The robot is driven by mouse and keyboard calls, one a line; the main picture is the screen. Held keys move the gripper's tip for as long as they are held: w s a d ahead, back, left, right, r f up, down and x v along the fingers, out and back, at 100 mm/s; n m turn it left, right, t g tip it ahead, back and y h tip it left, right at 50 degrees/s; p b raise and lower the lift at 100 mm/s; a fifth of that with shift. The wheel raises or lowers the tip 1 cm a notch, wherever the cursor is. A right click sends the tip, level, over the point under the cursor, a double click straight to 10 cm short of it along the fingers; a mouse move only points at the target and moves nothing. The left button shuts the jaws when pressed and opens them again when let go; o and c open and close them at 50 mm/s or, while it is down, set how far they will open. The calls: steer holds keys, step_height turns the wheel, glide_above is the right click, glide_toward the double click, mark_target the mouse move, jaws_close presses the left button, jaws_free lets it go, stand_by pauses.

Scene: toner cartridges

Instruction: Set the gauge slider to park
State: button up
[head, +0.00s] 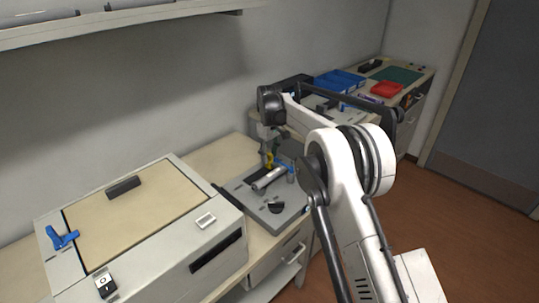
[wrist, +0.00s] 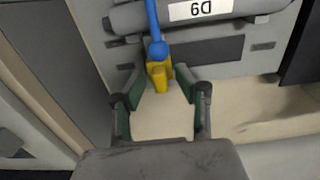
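A grey fixture plate (head: 262,200) on the bench bears a grey toner cartridge (head: 268,178), a dark knob (head: 276,207) and a small yellow piece (head: 269,160). In the wrist view the yellow piece (wrist: 158,75) is a block beside a blue ball-ended rod (wrist: 155,30), below the cartridge (wrist: 135,16). It may be the gauge slider; no park mark is readable. My gripper (wrist: 162,83) is open, its green-padded fingers on either side of the yellow block's near end, with clear gaps to both. Whether they are at its height is unclear. In the head view the wrist partly hides the fixture's back.
A large beige-topped box (head: 140,215) with a blue lever (head: 62,238) stands left of the fixture. A second bench behind my arm holds blue bins (head: 338,80), a red tray (head: 386,89) and a green mat (head: 397,74). A shelf (head: 120,18) hangs above.

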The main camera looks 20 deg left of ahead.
steer(key=shift+c, duration=0.2)
jaws_close()
steer(key=s+a+b, duration=0.1)
steer(key=s, duration=0.2)
steer(key=s+a+b, duration=0.1)
steer(key=s, duration=0.2)
steer(key=s+a+b, duration=0.1)
steer(key=s+a, duration=0.1)
steer(key=shift+s+b, duration=0.3)
steer(key=shift+s, duration=0.1)
steer(key=shift+s+a, duration=0.2)
steer(key=shift+s, duration=0.05)
steer(key=shift+o, duration=0.2)
jaws_free()
steer(key=shift+s+a, duration=0.1)
steer(key=shift+s, duration=0.1)
steer(key=shift+w, duration=0.1)
